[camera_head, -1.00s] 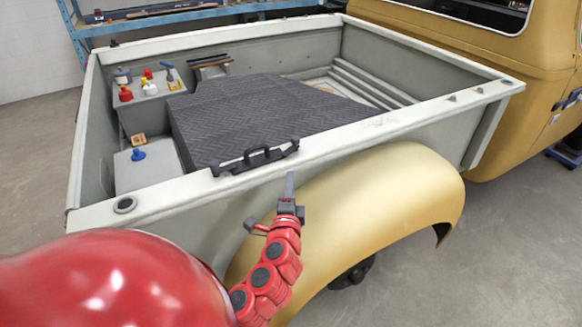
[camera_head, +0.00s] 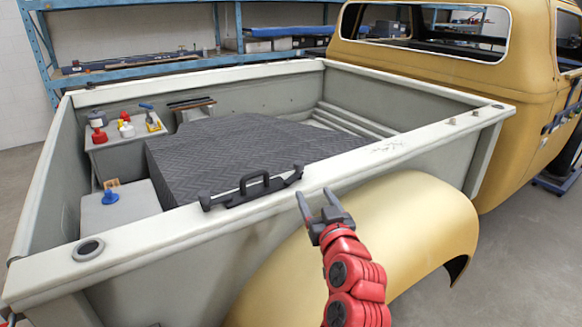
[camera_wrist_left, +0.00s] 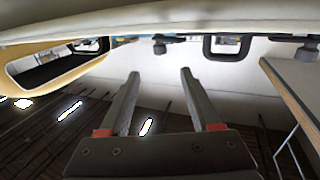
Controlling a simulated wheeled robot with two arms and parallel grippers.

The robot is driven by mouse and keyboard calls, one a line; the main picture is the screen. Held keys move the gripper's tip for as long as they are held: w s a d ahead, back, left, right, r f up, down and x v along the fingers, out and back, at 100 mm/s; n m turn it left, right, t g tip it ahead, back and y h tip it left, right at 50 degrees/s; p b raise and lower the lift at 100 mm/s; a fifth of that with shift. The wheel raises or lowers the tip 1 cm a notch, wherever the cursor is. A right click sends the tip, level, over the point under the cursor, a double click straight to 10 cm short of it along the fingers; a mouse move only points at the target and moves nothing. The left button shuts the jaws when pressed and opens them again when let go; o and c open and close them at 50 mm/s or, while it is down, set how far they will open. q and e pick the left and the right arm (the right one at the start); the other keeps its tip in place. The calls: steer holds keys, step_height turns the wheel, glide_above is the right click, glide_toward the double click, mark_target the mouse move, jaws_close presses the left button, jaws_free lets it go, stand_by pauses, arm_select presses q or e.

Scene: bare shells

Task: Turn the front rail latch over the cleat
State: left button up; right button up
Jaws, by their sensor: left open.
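The front rail (camera_head: 140,236) of the pale truck bed runs across the head view. A black latch piece with a raised loop (camera_head: 254,185) lies along its top, with small black ends at either side. I cannot tell which part is the cleat. My left gripper (camera_head: 315,196) is open and empty, just outside the rail, right of and below the latch's right end, apart from it. In the left wrist view, the black loop (camera_wrist_left: 227,48) shows beyond my open fingers (camera_wrist_left: 158,78), with dark knobs (camera_wrist_left: 160,46) beside it. My right gripper is out of view.
A dark ribbed cover (camera_head: 240,150) fills the middle of the bed. Red, white and blue-topped items stand on a grey box (camera_head: 112,148) at the left. The tan fender (camera_head: 400,215) bulges below my gripper. A blue shelf (camera_head: 150,62) stands behind.

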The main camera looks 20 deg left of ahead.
mark_target(300, 168)
arm_select(q)
steer(key=p+x, duration=0.3)
steer(key=x, duration=1.1)
steer(key=shift+w+a+p, duration=0.15)
steer(key=shift+w+p, duration=0.2)
jaws_close()
